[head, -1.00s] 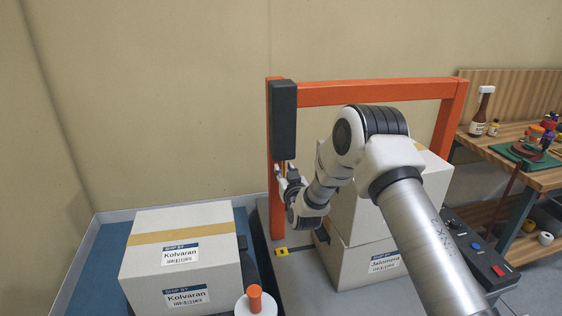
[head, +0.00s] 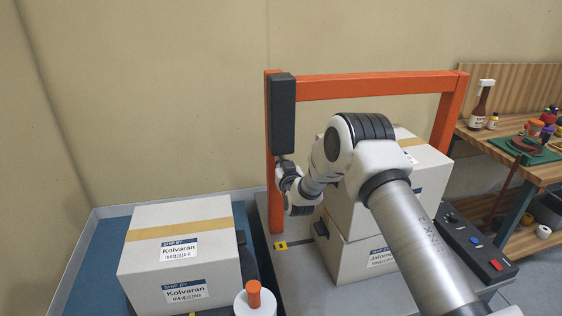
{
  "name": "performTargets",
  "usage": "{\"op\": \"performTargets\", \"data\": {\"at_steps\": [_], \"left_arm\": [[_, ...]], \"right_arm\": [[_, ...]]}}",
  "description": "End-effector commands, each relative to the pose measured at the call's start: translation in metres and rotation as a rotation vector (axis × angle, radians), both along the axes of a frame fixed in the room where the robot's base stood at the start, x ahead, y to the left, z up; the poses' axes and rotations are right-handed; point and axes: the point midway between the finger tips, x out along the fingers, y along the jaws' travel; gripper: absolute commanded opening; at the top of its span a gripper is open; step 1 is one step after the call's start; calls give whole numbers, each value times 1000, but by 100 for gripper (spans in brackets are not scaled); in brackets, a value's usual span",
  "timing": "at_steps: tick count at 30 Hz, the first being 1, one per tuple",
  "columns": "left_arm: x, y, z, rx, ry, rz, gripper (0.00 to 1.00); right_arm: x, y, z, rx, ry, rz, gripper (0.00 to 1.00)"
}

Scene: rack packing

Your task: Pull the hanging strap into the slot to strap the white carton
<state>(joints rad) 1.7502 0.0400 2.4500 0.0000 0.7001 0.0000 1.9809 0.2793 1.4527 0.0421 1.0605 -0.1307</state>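Two stacked white cartons stand under the orange strapping arch (head: 375,87): an upper one (head: 425,185) and a lower one (head: 345,262) labelled "Jalom…". My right arm covers much of both. My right gripper (head: 281,164) is at the arch's left post, just under the dark grey box (head: 283,115). Its fingertips are small and partly hidden, so I cannot tell whether they are shut. I cannot make out the hanging strap; that spot is behind the gripper. A yellow marker (head: 281,245) lies on the machine bed below. My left gripper is out of view.
A "Kolvaran" carton (head: 200,260) with tan tape sits on the blue surface (head: 95,270) at left. A white object with an orange top (head: 254,296) stands at the front. A control panel (head: 475,242) and wooden bench (head: 545,172) are at right.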

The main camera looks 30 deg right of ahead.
Motion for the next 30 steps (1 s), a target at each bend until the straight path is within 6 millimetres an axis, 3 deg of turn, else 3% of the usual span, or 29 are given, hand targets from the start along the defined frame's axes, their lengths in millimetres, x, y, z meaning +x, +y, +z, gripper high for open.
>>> {"op": "performTargets", "data": {"at_steps": [8, 21, 30], "left_arm": [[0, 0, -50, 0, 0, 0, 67], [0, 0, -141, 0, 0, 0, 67], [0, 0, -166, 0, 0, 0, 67]], "right_arm": [[0, 0, -62, 0, -1, 0, 0], [0, 0, -186, -1, -1, 1, 0], [1, 0, -224, -1, -2, 0, 0]]}}
